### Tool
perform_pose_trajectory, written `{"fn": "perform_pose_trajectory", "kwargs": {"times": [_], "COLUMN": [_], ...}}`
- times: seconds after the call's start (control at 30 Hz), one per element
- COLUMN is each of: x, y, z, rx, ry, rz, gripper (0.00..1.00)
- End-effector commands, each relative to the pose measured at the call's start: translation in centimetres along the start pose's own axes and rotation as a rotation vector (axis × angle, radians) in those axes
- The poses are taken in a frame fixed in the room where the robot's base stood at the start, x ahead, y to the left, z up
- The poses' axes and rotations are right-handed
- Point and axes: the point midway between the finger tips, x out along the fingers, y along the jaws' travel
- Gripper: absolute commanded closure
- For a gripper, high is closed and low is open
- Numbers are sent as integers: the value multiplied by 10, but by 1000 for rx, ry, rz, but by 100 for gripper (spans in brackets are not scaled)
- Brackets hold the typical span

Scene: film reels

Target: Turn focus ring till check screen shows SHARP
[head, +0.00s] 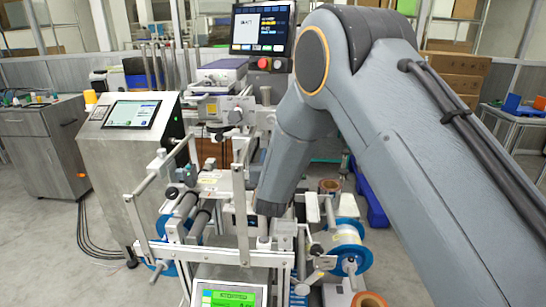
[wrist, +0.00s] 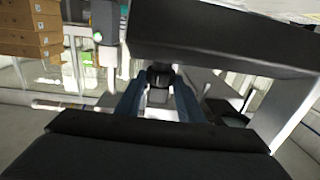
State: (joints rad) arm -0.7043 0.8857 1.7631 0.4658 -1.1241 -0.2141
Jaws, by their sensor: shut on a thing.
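In the wrist view my gripper (wrist: 160,92) has its two blue-grey fingers on either side of a small dark round part (wrist: 160,75), which looks like the focus ring. The gripper is shut on it. A dark grey block fills the view above and to the right. In the head view my arm's end comes down into the middle of the machine, and the fingertips and ring are hidden. A small screen with a green display (head: 230,297) is at the bottom edge, its writing too small to read. I cannot tell whether it is the check screen.
A black monitor (head: 262,29) with small text stands at the back. A grey cabinet with a tilted panel screen (head: 131,114) stands left of the machine. White frame bars (head: 240,200) and blue-flanged reels (head: 347,247) crowd around my gripper. Brown boxes (head: 455,75) are stacked behind right.

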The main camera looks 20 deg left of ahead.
Motion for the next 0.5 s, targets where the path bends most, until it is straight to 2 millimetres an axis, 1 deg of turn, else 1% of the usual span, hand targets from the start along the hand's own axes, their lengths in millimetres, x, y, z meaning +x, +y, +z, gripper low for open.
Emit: {"fn": "perform_pose_trajectory", "kwargs": {"times": [0.23, 0.27, 0.3, 0.37, 0.5], "x": [0, 0, 0, 0, 0], "y": [-1, -1, -1, 0, 0], "z": [0, 0, 0, 0, 0], "rx": [0, 0, 0, 0, 0], "ry": [0, 0, 0, 0, 0], "rz": [-1, -1, -1, -1, 0], "gripper": [88, 64, 57, 47, 47]}}
